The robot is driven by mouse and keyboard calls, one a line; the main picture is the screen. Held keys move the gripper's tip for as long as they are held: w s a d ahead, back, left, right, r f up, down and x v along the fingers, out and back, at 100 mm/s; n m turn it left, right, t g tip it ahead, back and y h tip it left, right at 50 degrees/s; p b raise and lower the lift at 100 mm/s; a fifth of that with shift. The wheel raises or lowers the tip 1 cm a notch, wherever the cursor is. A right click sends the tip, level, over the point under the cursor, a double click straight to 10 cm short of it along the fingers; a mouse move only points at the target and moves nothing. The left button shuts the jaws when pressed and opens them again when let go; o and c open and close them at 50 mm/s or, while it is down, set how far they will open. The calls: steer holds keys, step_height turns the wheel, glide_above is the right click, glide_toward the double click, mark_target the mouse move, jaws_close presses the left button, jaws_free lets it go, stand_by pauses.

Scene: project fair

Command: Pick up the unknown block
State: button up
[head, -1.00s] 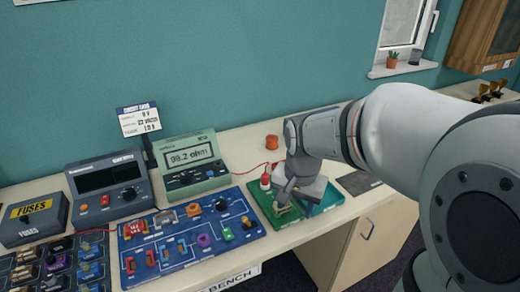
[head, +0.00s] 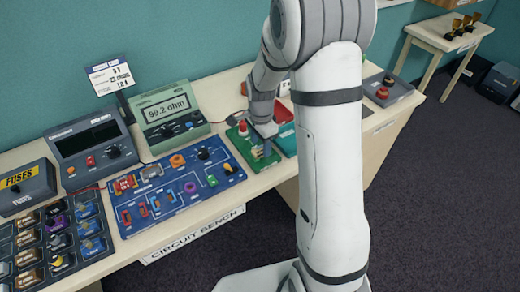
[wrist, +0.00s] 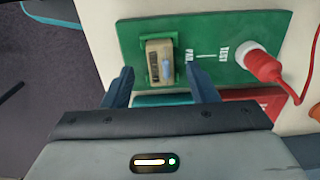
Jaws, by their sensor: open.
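The unknown block (wrist: 159,62) is a beige block with a dark striped face and a bluish mark. It sits in a green holder on the green test board (wrist: 215,28), beside the printed words PAD and TEST.
A red probe plug (wrist: 262,66) with a red wire stands on the board, right of the block. A green meter (head: 168,108) reads 99.2 ohm. A blue circuit board (head: 178,190) with several parts lies to the left. A grey box with red buttons (head: 386,90) stands behind.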

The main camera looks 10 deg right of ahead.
mark_target(261, 149)
step_height(261, 149, down, 2)
steer(key=shift+f, duration=0.1)
jaws_close()
step_height(261, 149, up, 13)
steer(key=shift+p, duration=0.35)
stand_by(1.1)
